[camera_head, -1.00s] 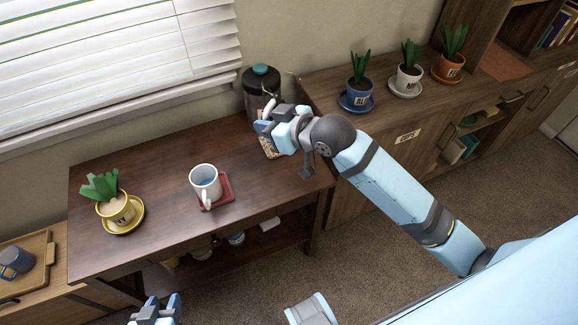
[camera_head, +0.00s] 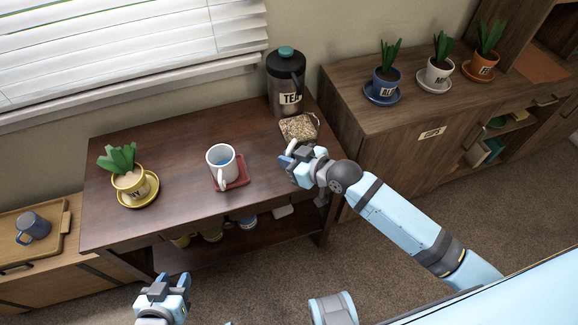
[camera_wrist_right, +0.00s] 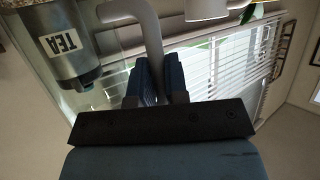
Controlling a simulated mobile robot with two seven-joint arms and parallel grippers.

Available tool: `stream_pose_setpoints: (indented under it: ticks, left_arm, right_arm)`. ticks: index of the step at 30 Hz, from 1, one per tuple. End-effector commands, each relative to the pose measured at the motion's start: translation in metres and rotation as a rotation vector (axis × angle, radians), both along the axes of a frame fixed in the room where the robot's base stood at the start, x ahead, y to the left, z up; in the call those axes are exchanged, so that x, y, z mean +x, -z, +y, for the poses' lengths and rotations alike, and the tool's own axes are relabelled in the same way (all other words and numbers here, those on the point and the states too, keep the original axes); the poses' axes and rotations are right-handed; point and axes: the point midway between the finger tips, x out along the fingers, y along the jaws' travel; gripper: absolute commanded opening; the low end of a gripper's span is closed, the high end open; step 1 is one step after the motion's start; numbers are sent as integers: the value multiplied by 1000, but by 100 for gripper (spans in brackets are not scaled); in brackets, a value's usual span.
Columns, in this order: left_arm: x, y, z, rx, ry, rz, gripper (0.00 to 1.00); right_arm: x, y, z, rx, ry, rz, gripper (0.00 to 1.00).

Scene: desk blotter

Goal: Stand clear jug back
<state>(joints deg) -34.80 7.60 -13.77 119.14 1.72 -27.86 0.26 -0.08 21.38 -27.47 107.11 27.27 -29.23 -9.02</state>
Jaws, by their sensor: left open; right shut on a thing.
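The clear jug (camera_wrist_right: 112,52) is see-through, with a pale grey-white handle (camera_wrist_right: 147,28). My right gripper (camera_wrist_right: 162,78) is shut on this handle in the right wrist view. In the head view my right gripper (camera_head: 287,160) is over the right front part of the dark table, with the pale handle at its fingers. The jug's body is hard to make out there; a faint clear outline shows by a speckled mat (camera_head: 298,128). I cannot tell whether the jug touches the mat or table. My left gripper (camera_head: 170,285) is open and empty in front of the table.
A dark TEA flask (camera_head: 287,80) stands behind the mat and also shows in the right wrist view (camera_wrist_right: 62,45). A white mug (camera_head: 221,163) is on a red coaster (camera_head: 240,172). A yellow potted plant (camera_head: 129,183) stands at left. The table (camera_head: 180,145) is bare between them.

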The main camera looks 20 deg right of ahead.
Motion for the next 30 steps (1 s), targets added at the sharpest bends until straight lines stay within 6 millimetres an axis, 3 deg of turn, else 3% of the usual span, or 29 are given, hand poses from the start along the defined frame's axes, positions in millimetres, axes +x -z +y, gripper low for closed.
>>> stream_pose_setpoints:
  ticks: [5,17,18,21,30]
  left_arm:
    - [1,4,0,1,0,-3,43]
    - [2,-1,-3,-9,-6,-12,43]
    - [2,-1,-3,-9,-6,-12,43]
    - [2,-1,-4,-9,-6,-11,43]
    - [1,2,-3,-8,-5,-4,43]
  right_arm:
    - [0,29,0,1,0,3,0]
    - [0,34,0,-1,0,1,0]
    - [0,34,0,-1,0,2,21]
    - [0,34,0,-1,0,2,40]
    - [0,31,0,-1,0,1,40]
